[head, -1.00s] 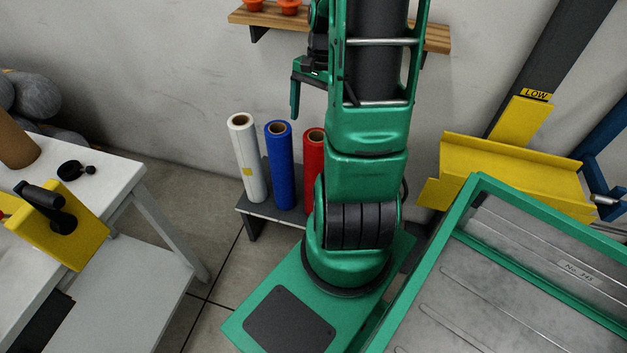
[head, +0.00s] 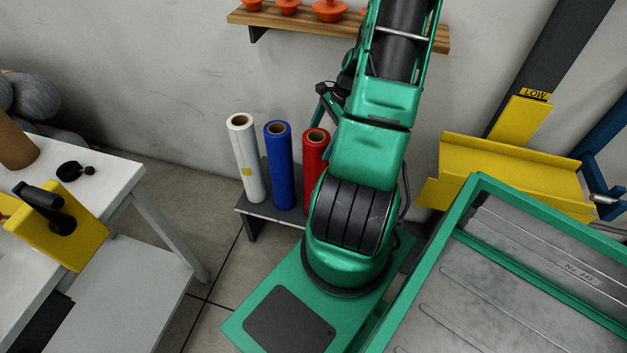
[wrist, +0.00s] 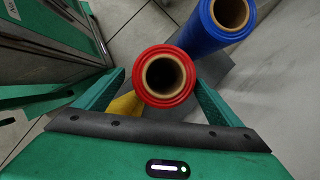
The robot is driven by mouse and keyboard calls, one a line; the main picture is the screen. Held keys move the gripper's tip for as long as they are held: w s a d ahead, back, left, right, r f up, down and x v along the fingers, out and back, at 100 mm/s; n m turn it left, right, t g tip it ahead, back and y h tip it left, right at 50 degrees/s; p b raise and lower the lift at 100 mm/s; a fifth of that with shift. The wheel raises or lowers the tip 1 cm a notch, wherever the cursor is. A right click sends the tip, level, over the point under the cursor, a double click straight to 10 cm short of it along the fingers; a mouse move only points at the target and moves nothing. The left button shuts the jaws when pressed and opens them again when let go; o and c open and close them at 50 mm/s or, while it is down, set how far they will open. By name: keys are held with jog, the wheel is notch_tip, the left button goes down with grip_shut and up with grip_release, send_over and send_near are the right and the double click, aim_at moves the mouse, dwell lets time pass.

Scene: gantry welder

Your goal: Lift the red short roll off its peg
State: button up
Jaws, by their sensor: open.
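The red roll (head: 314,158) stands upright on a low dark stand (head: 272,213), at the right end of a row of three rolls. In the head view my arm hides its lower right part. The wrist view looks down on its top end, a red ring around a brown core (wrist: 164,77). My gripper (wrist: 160,90) is open, with one green finger on each side of the red roll in the wrist view. I cannot tell how far down the roll the fingertips reach. The peg inside the core is not clear to see.
A blue roll (head: 280,165) stands close beside the red one, and a white roll (head: 247,158) is farther left. A wooden shelf (head: 318,25) with orange pots is on the wall above. A white table (head: 95,190) is at left, a yellow bracket (head: 515,170) at right.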

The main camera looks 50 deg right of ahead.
jog(key=shift+x, duration=2.15)
jog(key=shift+w+d, duration=0.1)
jog(key=shift+d, duration=0.05)
jog(key=c, duration=2.2)
jog(key=shift+o, duration=0.2)
jog(key=shift+r, duration=0.15)
